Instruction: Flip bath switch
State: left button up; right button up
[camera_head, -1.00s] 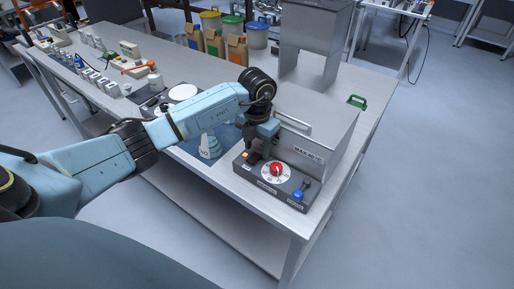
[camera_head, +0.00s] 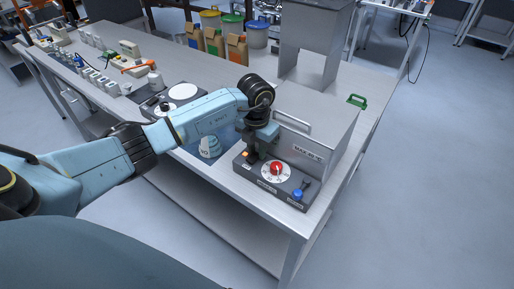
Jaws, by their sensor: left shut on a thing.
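The bath (camera_head: 316,125) is a grey metal box with a bar handle, standing near the front right corner of the bench. Its dark control panel (camera_head: 264,184) faces front, with a red knob on a white dial (camera_head: 276,169) in the middle. The bath switch (camera_head: 245,154), with an orange glow, is at the panel's left end. My left gripper (camera_head: 252,157) points down there, with its fingers shut at the switch. The fingers partly hide the switch, so its position is unclear. My right gripper is not in view.
A blue knob (camera_head: 297,195) with a small lever sits at the panel's right end. A grey stand (camera_head: 313,45) rises behind the bath. A green-handled object (camera_head: 357,101) lies to its right.

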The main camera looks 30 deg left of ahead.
pick_arm(q)
jog(key=shift+s+a+t, duration=0.1)
jog(key=shift+s+t, duration=0.1)
jog(key=shift+t, duration=0.5)
jog(key=shift+s+r+t+b, duration=0.15)
jog(key=shift+s+t+b, duration=0.05)
jog(key=shift+t+b, duration=0.7)
jog(key=o, duration=1)
jog(key=v, duration=1.3)
jog(key=shift+r, duration=0.25)
